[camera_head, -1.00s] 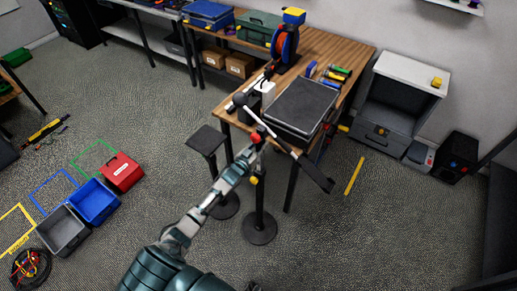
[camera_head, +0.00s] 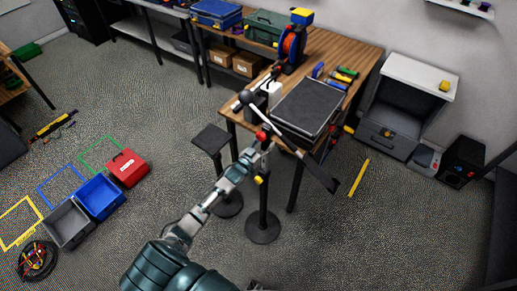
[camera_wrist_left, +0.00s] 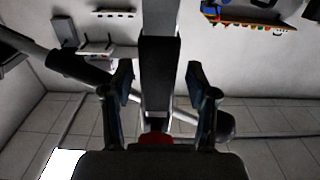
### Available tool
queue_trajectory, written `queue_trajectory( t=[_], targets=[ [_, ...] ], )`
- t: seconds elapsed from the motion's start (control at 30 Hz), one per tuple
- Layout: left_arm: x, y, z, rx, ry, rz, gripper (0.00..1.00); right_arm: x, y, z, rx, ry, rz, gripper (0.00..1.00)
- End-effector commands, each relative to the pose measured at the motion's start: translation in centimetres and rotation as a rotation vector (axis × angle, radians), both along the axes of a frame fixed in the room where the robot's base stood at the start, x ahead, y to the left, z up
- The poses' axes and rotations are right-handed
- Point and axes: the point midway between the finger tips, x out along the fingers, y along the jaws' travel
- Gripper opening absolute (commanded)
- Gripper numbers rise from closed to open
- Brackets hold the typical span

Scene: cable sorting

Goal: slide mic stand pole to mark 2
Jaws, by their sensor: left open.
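The mic stand has a round black base (camera_head: 263,228) on the floor and an upright dark pole (camera_head: 263,198). A yellow knob (camera_head: 258,180) sits partway up, and a red knob (camera_head: 262,136) near the top. A slanted boom (camera_head: 316,172) crosses there. My left gripper (camera_head: 264,145) is at the upper stand, just below the red knob. In the left wrist view its open fingers (camera_wrist_left: 160,95) stand on either side of the pole (camera_wrist_left: 157,75), with visible gaps. The red knob (camera_wrist_left: 155,138) shows low between them. I cannot make out mark 2. My right gripper is not in view.
A wooden table (camera_head: 345,52) with a black case (camera_head: 307,106) stands close behind the stand. Another black stand (camera_head: 210,138) is just left. Blue (camera_head: 99,197) and grey (camera_head: 67,227) bins and a red box (camera_head: 126,167) lie left. Floor between is clear.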

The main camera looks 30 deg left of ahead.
Motion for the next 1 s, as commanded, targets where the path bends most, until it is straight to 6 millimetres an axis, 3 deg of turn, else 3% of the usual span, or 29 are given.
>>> queue_trajectory(
  t=[0.3,0.5,1.0],
  targets=[
    [-6.8,0.6,-0.3,-0.001,0.003,0.000,0.58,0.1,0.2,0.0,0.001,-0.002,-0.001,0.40],
    [-9.9,0.9,-0.2,-0.001,0.001,0.000,0.58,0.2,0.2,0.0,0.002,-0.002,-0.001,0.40],
    [-10.8,1.0,-0.1,-0.001,-0.001,0.000,0.58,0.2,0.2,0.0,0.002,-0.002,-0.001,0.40]
  ],
)
